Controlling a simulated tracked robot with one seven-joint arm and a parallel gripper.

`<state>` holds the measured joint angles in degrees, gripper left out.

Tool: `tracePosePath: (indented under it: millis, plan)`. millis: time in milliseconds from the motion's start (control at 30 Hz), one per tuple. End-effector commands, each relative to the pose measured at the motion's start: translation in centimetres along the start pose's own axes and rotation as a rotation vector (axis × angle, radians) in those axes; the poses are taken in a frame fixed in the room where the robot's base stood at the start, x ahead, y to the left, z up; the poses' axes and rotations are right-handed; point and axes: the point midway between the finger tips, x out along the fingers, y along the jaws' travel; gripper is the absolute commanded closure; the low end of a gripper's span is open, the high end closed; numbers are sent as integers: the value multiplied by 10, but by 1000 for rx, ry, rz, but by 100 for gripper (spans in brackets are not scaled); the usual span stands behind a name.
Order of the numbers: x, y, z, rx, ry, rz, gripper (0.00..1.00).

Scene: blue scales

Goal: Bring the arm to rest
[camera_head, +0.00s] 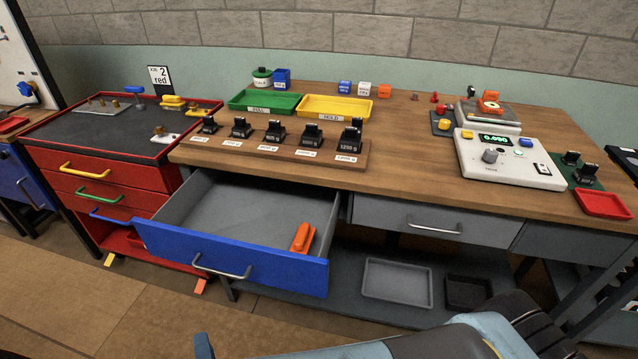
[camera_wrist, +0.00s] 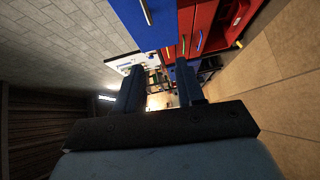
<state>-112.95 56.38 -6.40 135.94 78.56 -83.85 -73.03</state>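My gripper (camera_wrist: 160,84) shows in the wrist view with its two dark fingers spread apart and nothing between them. Beyond the fingers are a blue drawer front (camera_wrist: 142,22) and red drawers (camera_wrist: 205,28), seen turned on their side. In the head view, part of my arm (camera_head: 445,342) crosses the bottom edge, low in front of the workbench. A small blue piece at the bottom, left of it, may be a fingertip; most of the gripper is out of that view.
The bench's blue drawer (camera_head: 235,262) stands pulled out, with an orange object (camera_head: 302,238) inside. The grey drawer (camera_head: 435,222) is closed. A white scale (camera_head: 508,158), trays and black weights stand on the wooden bench top (camera_head: 420,150). Open floor (camera_head: 90,310) lies at lower left.

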Motion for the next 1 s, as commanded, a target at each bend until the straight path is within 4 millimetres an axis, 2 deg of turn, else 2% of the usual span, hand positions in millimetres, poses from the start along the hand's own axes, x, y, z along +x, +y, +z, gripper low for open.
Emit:
tracePosePath:
  millis: [267, 600, 1000]
  plan:
    - [58, 24, 10, 246, -102, -182, 62]
    - [132, 77, 40, 623, -220, -406, 62]
    - [180, 147, 89, 933, -295, -548, 62]
